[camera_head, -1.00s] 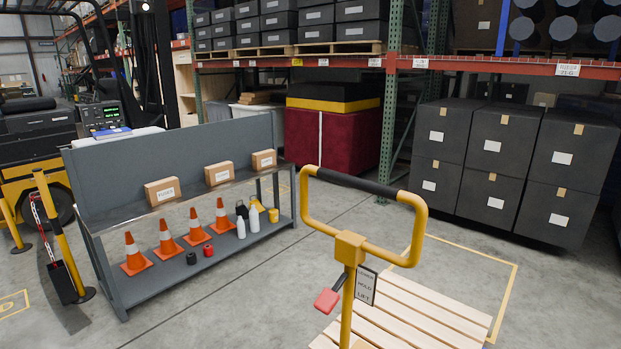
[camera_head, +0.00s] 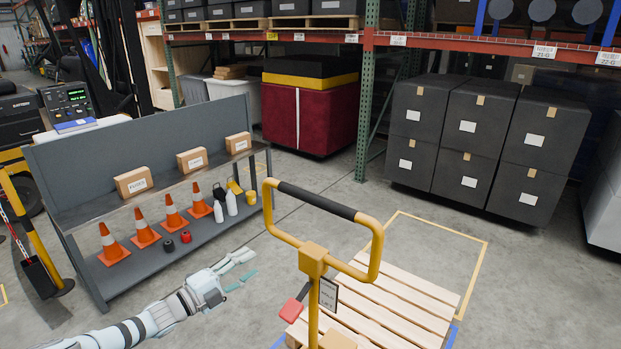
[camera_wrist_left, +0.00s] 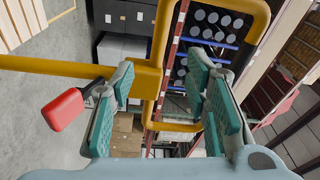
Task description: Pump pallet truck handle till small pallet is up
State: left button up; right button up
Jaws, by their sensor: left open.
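The pallet truck handle (camera_head: 372,250) is a yellow loop with a black grip along its top bar, upright in the head view. A red lever (camera_head: 291,311) and a small sign (camera_head: 328,294) are on its post. The pallet (camera_head: 395,305) of pale wooden slats lies behind the handle, close to the floor. My left gripper (camera_head: 246,270) is open and empty, left of the handle post and below the loop. In the left wrist view, the yellow handle (camera_wrist_left: 148,80) and red lever (camera_wrist_left: 62,110) show beyond the open fingers (camera_wrist_left: 165,95). My right gripper is not in view.
A grey shelf bench (camera_head: 150,165) with small boxes, orange cones (camera_head: 173,214) and bottles stands at the left. Stacked dark totes (camera_head: 467,126) and a rack (camera_head: 366,100) stand behind. Yellow floor lines (camera_head: 480,265) surround the pallet. Grey floor lies open between bench and handle.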

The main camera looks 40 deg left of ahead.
aim_at(307, 201)
pick_arm(q)
jog(key=w+d+r+m+t+h, duration=0.1)
jog(key=d+r+m+h, duration=0.2)
jog(key=r, duration=0.4)
jog(key=w+d+r+m+h, duration=0.1)
jog(key=d+r+m+h, duration=0.15)
jog(key=r, duration=0.45)
jog(key=shift+m, duration=0.25)
jog(key=x, duration=0.4)
jog(key=b+x, duration=0.1)
jog(key=x, duration=0.3)
jog(key=b+x, duration=0.1)
jog(key=x, duration=0.3)
jog(key=shift+w+a+f, duration=0.1)
jog(key=shift+w+a, duration=0.2)
jog(key=shift+w, duration=0.1)
jog(key=shift+w+d, duration=0.25)
jog(key=shift+w, duration=0.25)
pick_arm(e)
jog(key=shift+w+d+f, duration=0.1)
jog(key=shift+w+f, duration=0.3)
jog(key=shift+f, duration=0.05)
pick_arm(q)
jog(key=shift+c, duration=0.3)
grip_shut()
